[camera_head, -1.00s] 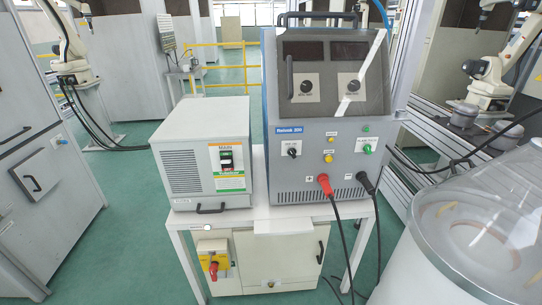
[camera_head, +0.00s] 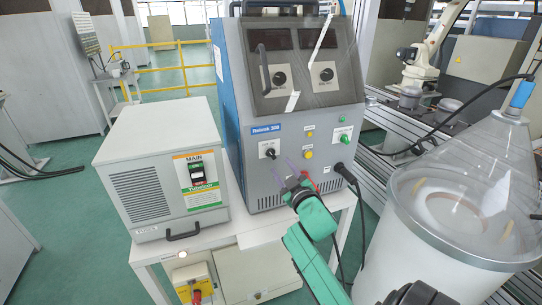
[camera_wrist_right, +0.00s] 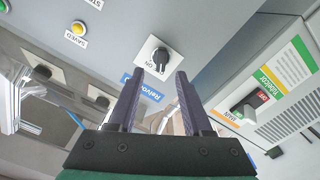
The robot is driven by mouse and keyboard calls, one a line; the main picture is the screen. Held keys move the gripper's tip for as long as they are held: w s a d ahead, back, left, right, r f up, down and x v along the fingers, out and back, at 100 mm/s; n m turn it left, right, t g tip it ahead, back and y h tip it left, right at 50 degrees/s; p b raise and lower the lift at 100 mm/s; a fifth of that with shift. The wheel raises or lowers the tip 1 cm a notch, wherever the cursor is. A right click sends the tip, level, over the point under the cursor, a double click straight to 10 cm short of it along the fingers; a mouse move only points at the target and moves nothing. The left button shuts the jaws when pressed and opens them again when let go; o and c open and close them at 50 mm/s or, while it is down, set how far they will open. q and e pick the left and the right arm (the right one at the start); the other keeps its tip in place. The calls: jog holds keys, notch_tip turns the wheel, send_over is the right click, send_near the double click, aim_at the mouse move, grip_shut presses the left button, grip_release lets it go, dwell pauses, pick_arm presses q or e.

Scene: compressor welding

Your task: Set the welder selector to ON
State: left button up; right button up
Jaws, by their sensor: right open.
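The welder (camera_head: 262,190) is the tall grey and blue box on the white table. Its selector (camera_head: 269,151) is a black knob on a small white plate, low on the front left of the panel. In the right wrist view the selector (camera_wrist_right: 160,57) lies just beyond the fingertips, with an "ON" label beside it. I cannot tell its setting for sure. My right gripper (camera_head: 284,170), with a green arm and purple fingers, is open and empty in front of the panel, a little right of and below the knob. My left gripper is not in view.
A white MAIN power box (camera_head: 150,175) stands left of the welder. Yellow and green buttons (camera_head: 308,154) sit right of the selector. A black cable plug (camera_head: 345,172) juts from the panel near my right arm. A clear-lidded drum (camera_head: 440,235) stands at the right.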

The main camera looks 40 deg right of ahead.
aim_at(273, 156)
jog(key=x, duration=0.7)
jog(key=shift+a+p, duration=0.1)
jog(key=shift+p, duration=0.2)
grip_shut()
